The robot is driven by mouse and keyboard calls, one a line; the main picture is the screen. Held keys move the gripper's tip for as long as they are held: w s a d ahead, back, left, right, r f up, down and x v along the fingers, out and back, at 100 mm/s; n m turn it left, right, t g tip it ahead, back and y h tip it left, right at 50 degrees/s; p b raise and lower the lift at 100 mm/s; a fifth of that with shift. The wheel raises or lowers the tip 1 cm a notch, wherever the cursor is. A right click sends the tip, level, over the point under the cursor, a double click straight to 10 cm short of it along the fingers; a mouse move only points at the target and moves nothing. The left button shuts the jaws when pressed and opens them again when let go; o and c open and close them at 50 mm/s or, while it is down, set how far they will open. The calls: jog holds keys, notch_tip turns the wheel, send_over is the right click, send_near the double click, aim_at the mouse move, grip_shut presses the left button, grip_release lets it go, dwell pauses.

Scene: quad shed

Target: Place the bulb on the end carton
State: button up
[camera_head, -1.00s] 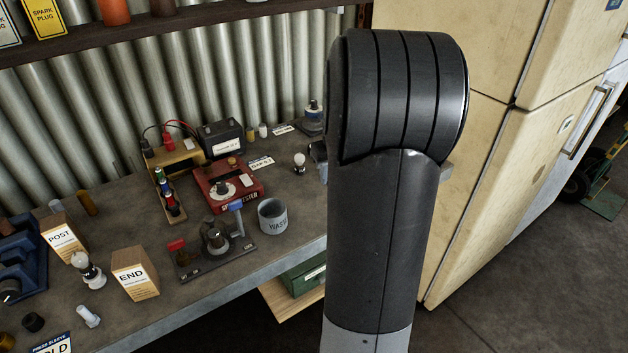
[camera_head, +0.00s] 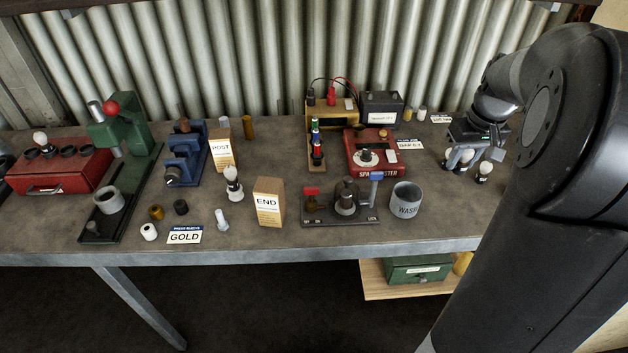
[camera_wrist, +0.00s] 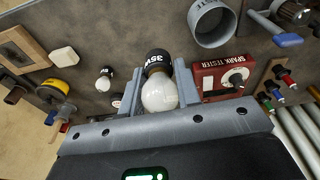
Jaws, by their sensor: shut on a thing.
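The END carton (camera_head: 268,216) is a tan box with a white label, standing upright near the bench's front, left of centre in the head view. My gripper (camera_head: 468,156) is far to its right, low over the bench's right part. It is shut on a white bulb with a black base (camera_wrist: 159,92), which lies between the two fingers in the wrist view; the base reads 35W. In the head view that bulb is small and partly covered by the gripper. Another bulb (camera_head: 484,170) stands beside my gripper and also shows in the wrist view (camera_wrist: 104,80).
Between my gripper and the END carton stand the WASTE cup (camera_head: 406,200), a lever fixture (camera_head: 345,205) and the red spark tester (camera_head: 372,150). A bulb (camera_head: 232,182) stands between the END carton and the POST carton (camera_head: 221,152). The END carton's top is bare.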

jog(key=a+r+n+y, duration=0.1)
jog(key=a+r+n, duration=0.35)
jog(key=a, duration=1.05)
jog(key=a+r+n, duration=0.4)
jog(key=a+r, duration=0.1)
jog(key=a, duration=1.1)
send_over(265, 183)
jog(key=shift+g, duration=0.3)
jog(key=f, duration=0.7)
jog(key=shift+s+d+f, duration=0.2)
jog(key=shift+d+f, duration=0.05)
jog(key=shift+f, duration=1.95)
jog(key=shift+f, duration=0.15)
jog(key=o, duration=1)
jog(key=r, duration=0.4)
jog(key=s+d+r, duration=0.1)
jog(key=r, duration=0.7)
jog(key=shift+s+d+r, duration=0.1)
jog(key=shift+s+d, duration=0.05)
